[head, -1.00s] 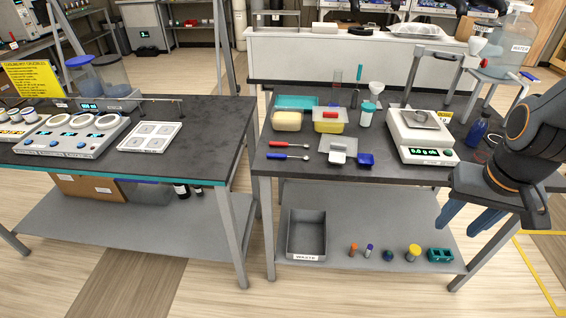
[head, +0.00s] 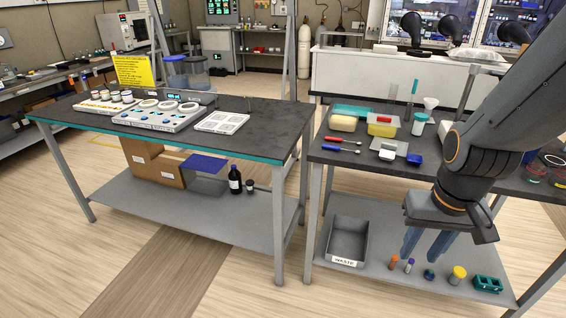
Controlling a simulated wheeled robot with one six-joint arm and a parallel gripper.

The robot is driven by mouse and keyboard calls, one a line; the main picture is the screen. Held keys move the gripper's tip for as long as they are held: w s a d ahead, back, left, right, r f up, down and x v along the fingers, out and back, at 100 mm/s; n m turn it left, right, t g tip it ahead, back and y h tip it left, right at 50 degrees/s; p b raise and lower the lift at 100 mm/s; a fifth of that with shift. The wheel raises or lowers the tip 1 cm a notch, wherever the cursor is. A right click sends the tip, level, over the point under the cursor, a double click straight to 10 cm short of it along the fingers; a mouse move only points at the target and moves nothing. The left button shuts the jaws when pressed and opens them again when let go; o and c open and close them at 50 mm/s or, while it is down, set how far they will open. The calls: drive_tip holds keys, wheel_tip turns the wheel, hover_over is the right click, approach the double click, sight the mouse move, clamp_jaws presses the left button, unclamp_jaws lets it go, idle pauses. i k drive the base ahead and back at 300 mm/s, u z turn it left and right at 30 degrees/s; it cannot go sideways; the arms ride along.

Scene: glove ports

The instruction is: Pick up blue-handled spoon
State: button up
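The blue-handled spoon (head: 332,147) lies flat near the front left edge of the dark right-hand bench top (head: 330,158). A red-handled spoon (head: 334,138) lies just behind it, roughly parallel. My gripper (head: 419,255) hangs at the right of the head view with its two blue fingers pointing down, apart and empty. It is to the right of the spoon and lower in the picture, touching nothing that I can see. My arm hides part of the bench's right side.
A grey waste bin (head: 349,240) and several small items stand on the lower shelf. Blue and white scoops (head: 414,160) lie right of the spoons, with a yellow tub (head: 382,129) and a beaker behind. Another bench (head: 265,130) stands left across a narrow gap.

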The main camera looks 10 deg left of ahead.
sight(324, 146)
drive_tip(key=u, duration=1.3)
drive_tip(key=i, duration=0.85)
drive_tip(key=z, duration=0.35)
drive_tip(key=i, duration=0.55)
drive_tip(key=z, duration=0.95)
drive_tip(key=i, duration=0.3)
drive_tip(key=z, duration=0.25)
